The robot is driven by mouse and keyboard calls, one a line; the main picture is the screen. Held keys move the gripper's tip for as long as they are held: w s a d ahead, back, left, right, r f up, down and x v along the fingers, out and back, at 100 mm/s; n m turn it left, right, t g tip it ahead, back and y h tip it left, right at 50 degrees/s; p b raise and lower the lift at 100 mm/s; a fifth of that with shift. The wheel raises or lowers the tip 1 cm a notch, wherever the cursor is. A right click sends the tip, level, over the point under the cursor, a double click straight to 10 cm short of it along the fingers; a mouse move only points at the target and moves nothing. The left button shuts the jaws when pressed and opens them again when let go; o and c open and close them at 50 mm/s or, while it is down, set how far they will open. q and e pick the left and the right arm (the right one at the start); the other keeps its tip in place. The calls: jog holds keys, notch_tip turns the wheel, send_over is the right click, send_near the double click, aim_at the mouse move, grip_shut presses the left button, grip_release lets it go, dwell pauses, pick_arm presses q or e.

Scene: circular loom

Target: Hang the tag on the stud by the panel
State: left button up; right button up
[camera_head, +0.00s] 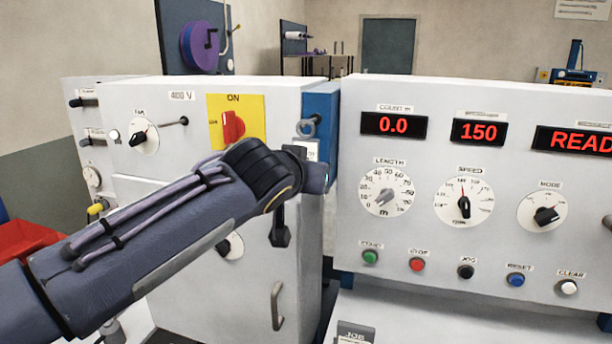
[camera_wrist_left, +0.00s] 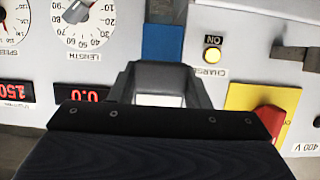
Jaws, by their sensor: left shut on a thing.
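My left gripper (camera_head: 312,172) is in front of the gap between the white cabinet and the control panel (camera_head: 470,230). In the left wrist view the gripper (camera_wrist_left: 162,98) is shut on a thin white piece, the tag (camera_wrist_left: 160,100), seen edge-on between its fingers. In the head view part of the white tag (camera_head: 308,150) shows above the fingers. A grey ring (camera_head: 307,127) shows just above it, in front of the blue post (camera_head: 322,105). I cannot tell whether ring and tag are joined, or where the stud is; my gripper hides part of this area.
The cabinet (camera_head: 290,240) has a yellow plate with a red switch (camera_head: 232,126), knobs and a lower handle (camera_head: 277,305). The panel carries dials, displays and several buttons. A lit CHARGE lamp (camera_wrist_left: 212,55) shows in the wrist view. A red bin (camera_head: 25,245) is at left.

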pick_arm(q)
jog(key=shift+f, duration=0.15)
jog(key=o, duration=1.1)
jog(key=shift+o, duration=0.2)
jog(key=shift+s, duration=0.1)
jog(key=b+v, duration=0.3)
jog(key=v, duration=0.5)
jog(key=shift+s+a, duration=0.25)
jog(key=shift+s, duration=0.2)
jog(key=shift+f, duration=0.1)
